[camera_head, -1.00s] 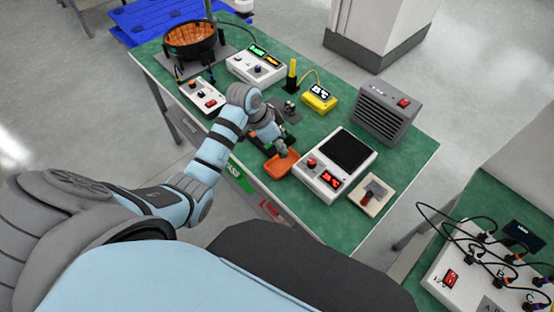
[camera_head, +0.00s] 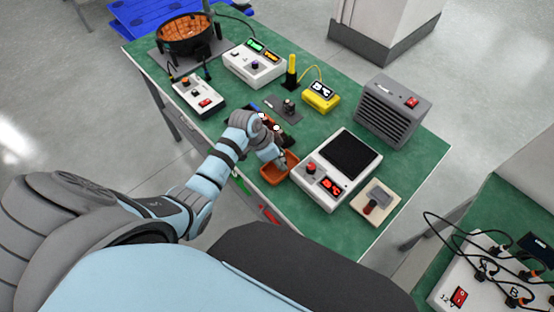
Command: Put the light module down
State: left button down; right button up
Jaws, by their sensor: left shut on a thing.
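My left gripper (camera_head: 281,163) is at the small orange tray (camera_head: 272,177) near the front edge of the green bench. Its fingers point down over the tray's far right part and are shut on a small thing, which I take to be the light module. The module itself is hidden by the fingers or too small to make out, and I cannot tell whether it touches the tray. My right gripper is not in view.
A white device with a dark screen (camera_head: 350,154) stands close right of the tray. A dark holder with small parts (camera_head: 286,112) lies behind my wrist. A yellow meter (camera_head: 321,97) and a grey vented box (camera_head: 389,112) stand farther back.

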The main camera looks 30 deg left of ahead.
pick_arm(q)
jog(key=shift+s+d+f, duration=0.15)
jog(key=shift+s+f, duration=0.05)
jog(key=shift+f, duration=0.05)
jog(key=c, duration=1.5)
grip_release()
jog(key=shift+s, duration=0.15)
jog(key=shift+c, duration=0.2)
jog(key=o, duration=0.3)
jog(key=shift+o, duration=0.6)
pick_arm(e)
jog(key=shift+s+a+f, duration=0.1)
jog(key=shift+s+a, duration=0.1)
pick_arm(q)
jog(key=shift+r, duration=0.15)
jog(key=p+v, duration=0.3)
jog(key=v, duration=1)
jog(key=shift+w, duration=0.35)
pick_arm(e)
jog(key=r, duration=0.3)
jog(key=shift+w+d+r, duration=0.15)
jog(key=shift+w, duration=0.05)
